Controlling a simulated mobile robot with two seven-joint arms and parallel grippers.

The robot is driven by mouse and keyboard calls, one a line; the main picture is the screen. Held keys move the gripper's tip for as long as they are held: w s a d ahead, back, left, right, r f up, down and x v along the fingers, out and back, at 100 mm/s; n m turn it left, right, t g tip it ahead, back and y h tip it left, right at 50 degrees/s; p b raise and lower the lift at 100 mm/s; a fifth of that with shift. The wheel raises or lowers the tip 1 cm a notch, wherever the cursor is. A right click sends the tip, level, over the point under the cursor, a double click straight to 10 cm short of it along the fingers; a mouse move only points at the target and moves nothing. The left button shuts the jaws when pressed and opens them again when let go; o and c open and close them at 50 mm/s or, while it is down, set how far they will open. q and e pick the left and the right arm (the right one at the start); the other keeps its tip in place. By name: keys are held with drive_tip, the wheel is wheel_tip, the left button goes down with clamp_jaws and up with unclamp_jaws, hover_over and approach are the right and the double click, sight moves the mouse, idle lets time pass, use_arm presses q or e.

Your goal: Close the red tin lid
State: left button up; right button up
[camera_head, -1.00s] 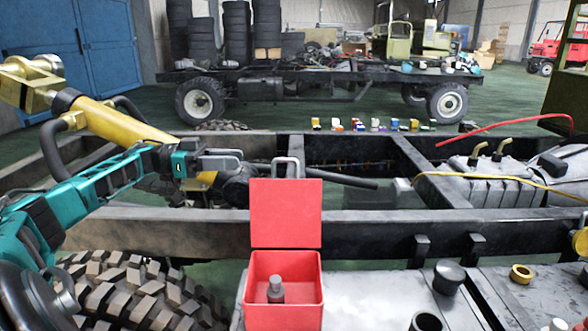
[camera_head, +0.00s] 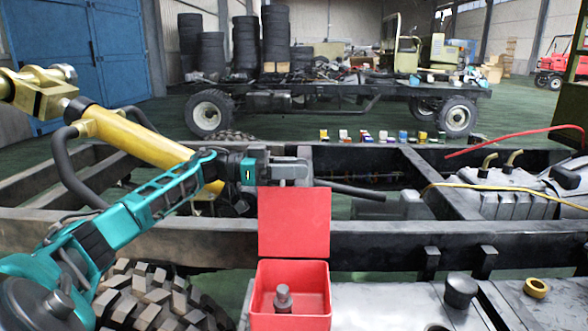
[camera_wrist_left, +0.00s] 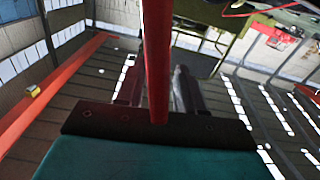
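The red tin (camera_head: 290,318) stands at the bottom centre of the head view, with a grey bottle-like part (camera_head: 283,299) inside. Its red lid (camera_head: 294,222) stands upright at the back of the tin, open. My left gripper (camera_head: 292,170) is at the lid's top edge, level with its upper left to middle. In the left wrist view, the gripper's two dark fingers (camera_wrist_left: 160,88) are apart. A red bar, apparently the lid edge-on (camera_wrist_left: 158,50), runs between them in that view; whether they touch it I cannot tell. My right gripper is in neither view.
The tin stands on a grey surface (camera_head: 385,305) by the black chassis rail (camera_head: 385,243). A large tyre (camera_head: 150,298) lies to the left. A black cap (camera_head: 460,290) and a brass ring (camera_head: 536,287) lie to the right. A black pipe (camera_head: 350,192) runs behind the lid.

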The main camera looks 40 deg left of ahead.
use_arm(q)
clamp_jaws()
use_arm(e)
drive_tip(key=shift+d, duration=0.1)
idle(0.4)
use_arm(q)
drive_tip(key=shift+r, duration=0.15)
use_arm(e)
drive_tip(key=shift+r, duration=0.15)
